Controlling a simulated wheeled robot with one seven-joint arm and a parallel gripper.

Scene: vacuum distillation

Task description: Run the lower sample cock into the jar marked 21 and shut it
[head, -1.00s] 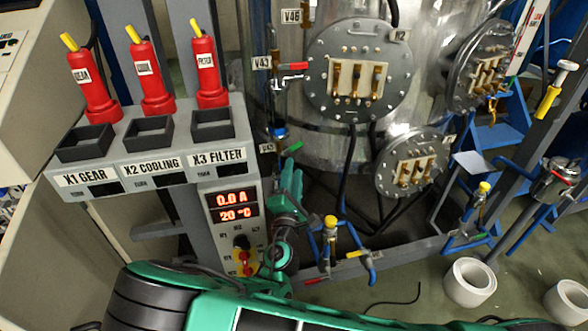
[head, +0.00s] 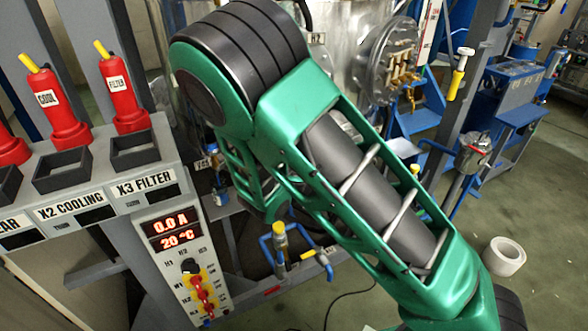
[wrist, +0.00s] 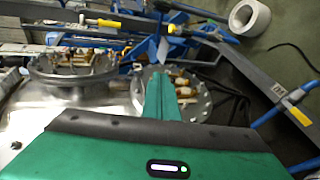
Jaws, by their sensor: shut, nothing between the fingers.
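No jar with a readable 21 shows in either view, and I cannot tell which fitting is the lower sample cock. In the head view a blue pipe fitting with a yellow cap (head: 279,240) stands low beside the control post. A valve tagged V45 (head: 204,163) is partly visible left of my arm. In the wrist view my gripper (wrist: 160,82) has its two green fingers together with nothing held. They point toward a round flange with brass terminals (wrist: 197,103), partly hiding it. In the head view my raised arm covers much of the tank and hides the gripper.
The control post (head: 177,230) and its shelf of red X2 and X3 plugs (head: 130,92) stand at left. The metal tank (head: 345,45) is behind my arm. A white hollow roll (head: 504,257) lies on the floor at right. Open floor (head: 545,200) extends beyond it.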

